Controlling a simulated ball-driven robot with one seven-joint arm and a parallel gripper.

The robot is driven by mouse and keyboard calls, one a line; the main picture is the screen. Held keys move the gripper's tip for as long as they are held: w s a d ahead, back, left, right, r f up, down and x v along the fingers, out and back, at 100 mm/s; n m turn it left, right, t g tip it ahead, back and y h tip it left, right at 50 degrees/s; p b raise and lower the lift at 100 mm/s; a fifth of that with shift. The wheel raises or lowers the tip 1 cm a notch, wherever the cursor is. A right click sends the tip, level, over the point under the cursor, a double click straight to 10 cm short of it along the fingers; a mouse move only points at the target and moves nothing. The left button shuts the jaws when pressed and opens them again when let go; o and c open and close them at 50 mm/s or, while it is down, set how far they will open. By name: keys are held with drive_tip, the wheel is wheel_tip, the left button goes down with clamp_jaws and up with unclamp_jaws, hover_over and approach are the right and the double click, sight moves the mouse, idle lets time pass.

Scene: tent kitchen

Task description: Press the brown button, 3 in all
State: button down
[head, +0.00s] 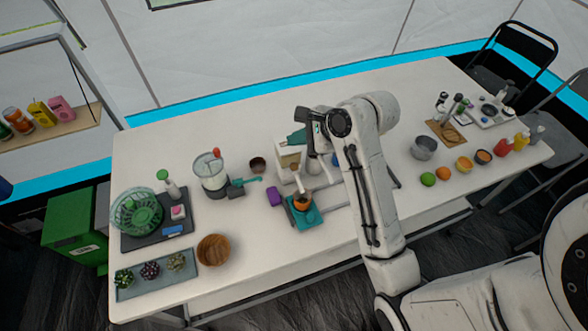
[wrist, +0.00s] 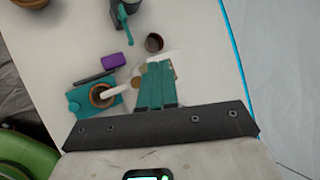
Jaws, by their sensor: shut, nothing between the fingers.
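My gripper (head: 297,138) is over the white machine (head: 281,176) in the middle of the table. In the wrist view its teal fingers (wrist: 157,66) are together and hold nothing. A small round tan-brown spot (wrist: 137,83), possibly the brown button, shows just left of the fingers, on the machine's pale top. The fingers hide part of this top, and I cannot tell whether they touch it. In the head view a tan patch (head: 290,160) shows on the machine below my gripper. A teal stand (head: 310,217) with an orange-brown round container (head: 302,203) is in front of the machine.
A purple block (head: 275,197) lies left of the teal stand. A dark cup (head: 258,164) and a blender (head: 211,174) stand left of the machine. A wooden bowl (head: 213,250) is at the front left. Fruit and a metal bowl (head: 424,148) are to the right.

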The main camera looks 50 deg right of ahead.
drive_tip(key=b, duration=0.5)
hover_over(294, 167)
drive_tip(key=f, duration=0.4)
drive_tip(key=shift+s+d+f, duration=0.2)
drive_tip(key=shift+s, duration=0.15)
drive_tip(key=shift+f+b, duration=0.45)
drive_tip(key=shift+f, duration=0.75)
drive_tip(key=shift+f+p, duration=0.2)
drive_tip(key=shift+p, duration=0.15)
drive_tip(key=shift+f, duration=0.2)
drive_tip(key=shift+f, duration=0.5)
idle(0.9)
drive_tip(key=shift+r+p, duration=0.95)
drive_tip(key=shift+p, duration=0.65)
